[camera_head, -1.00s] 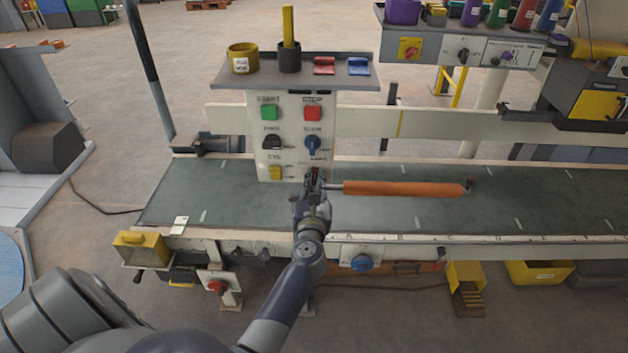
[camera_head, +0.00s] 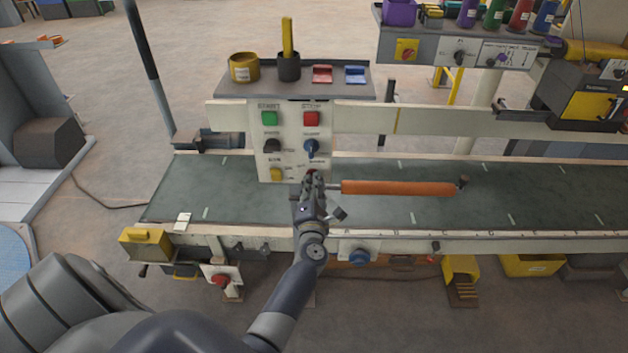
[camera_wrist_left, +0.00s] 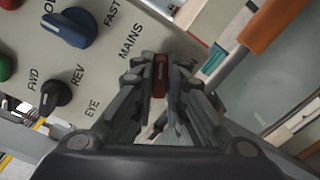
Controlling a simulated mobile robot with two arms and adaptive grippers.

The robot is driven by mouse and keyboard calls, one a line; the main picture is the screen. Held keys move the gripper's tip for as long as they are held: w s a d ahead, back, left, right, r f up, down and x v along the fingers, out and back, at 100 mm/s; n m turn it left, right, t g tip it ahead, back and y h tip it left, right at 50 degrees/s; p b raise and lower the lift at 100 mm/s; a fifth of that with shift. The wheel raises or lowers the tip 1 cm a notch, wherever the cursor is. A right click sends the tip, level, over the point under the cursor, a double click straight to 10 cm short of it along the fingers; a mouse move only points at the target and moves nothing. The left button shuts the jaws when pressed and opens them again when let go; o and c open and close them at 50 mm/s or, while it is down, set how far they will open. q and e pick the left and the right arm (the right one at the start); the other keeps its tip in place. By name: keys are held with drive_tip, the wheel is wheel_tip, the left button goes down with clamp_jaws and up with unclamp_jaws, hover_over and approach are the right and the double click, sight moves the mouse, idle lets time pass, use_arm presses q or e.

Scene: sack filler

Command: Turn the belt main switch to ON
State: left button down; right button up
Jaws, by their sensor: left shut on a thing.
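The control panel (camera_head: 290,160) stands behind the belt and carries several buttons and knobs. In the left wrist view, a red switch handle (camera_wrist_left: 160,76) sits beside the word MAINS on the panel (camera_wrist_left: 125,75). My left gripper (camera_head: 313,178) is at the panel's lower right corner. In the left wrist view the left gripper (camera_wrist_left: 160,85) has its fingers closed on both sides of the red handle. In the head view the gripper covers most of the handle, and I cannot read its position. My right gripper is not in view.
A blue knob (camera_wrist_left: 68,27) and a black FWD/REV knob (camera_wrist_left: 56,96) sit close by on the panel. An orange roller bar (camera_head: 398,188) reaches right over the belt (camera_head: 500,205), close beside the gripper. A shelf (camera_head: 300,86) with cups tops the panel.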

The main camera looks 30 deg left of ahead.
use_arm(q)
drive_tip(key=m+p, duration=0.2)
drive_tip(key=m, duration=0.3)
drive_tip(key=shift+d+f+m, duration=0.1)
drive_tip(key=shift+f+m, duration=0.05)
drive_tip(key=shift+m, duration=0.25)
idle(0.4)
drive_tip(key=c, duration=1.6)
unclamp_jaws()
